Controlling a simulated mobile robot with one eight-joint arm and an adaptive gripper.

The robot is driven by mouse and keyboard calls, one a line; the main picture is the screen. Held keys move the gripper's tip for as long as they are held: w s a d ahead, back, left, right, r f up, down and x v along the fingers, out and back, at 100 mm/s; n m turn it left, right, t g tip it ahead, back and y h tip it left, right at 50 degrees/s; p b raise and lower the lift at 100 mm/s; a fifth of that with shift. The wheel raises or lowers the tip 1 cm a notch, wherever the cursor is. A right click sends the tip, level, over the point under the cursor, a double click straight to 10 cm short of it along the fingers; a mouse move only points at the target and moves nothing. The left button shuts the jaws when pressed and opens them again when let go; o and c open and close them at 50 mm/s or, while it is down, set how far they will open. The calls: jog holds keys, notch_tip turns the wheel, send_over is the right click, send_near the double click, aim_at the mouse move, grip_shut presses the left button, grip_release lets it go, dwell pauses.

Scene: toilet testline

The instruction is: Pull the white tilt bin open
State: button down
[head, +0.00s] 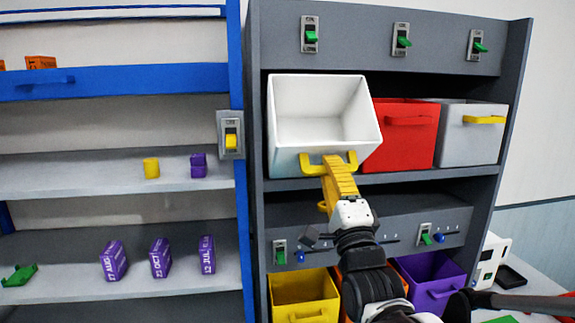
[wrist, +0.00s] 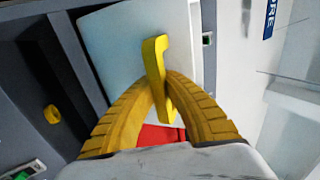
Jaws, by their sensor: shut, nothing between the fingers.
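The white tilt bin (head: 287,158) stands in the left place of the grey unit's upper shelf. It is tipped forward, with its open top and empty inside facing the head view. Its yellow handle (head: 308,166) is on the lower front edge; in the wrist view the handle (wrist: 155,62) crosses in front of the pale bin face (wrist: 115,40). My yellow gripper (head: 334,165) reaches up to the handle from below. In the wrist view its fingers (wrist: 165,88) curve inward and come together at the handle. The gripper is shut; whether the fingertips hook behind the handle is unclear.
A red bin (head: 405,140) and a grey bin with a yellow handle (head: 470,145) stand right of the white bin. Below are a switch panel (head: 410,212), a yellow bin (head: 302,297) and a purple bin (head: 430,275). A blue-framed shelf (head: 100,83) is at left.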

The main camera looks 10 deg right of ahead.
jog(key=shift+s+f, duration=0.25)
jog(key=shift+f, duration=0.05)
jog(key=c, duration=1.6)
grip_release()
jog(key=shift+s, duration=0.1)
jog(key=shift+o, duration=0.9)
jog(key=shift+s+r, duration=0.25)
jog(key=shift+w+f, duration=0.1)
jog(key=shift+w, duration=0.15)
jog(key=v, duration=1.2)
jog(key=shift+s, duration=0.1)
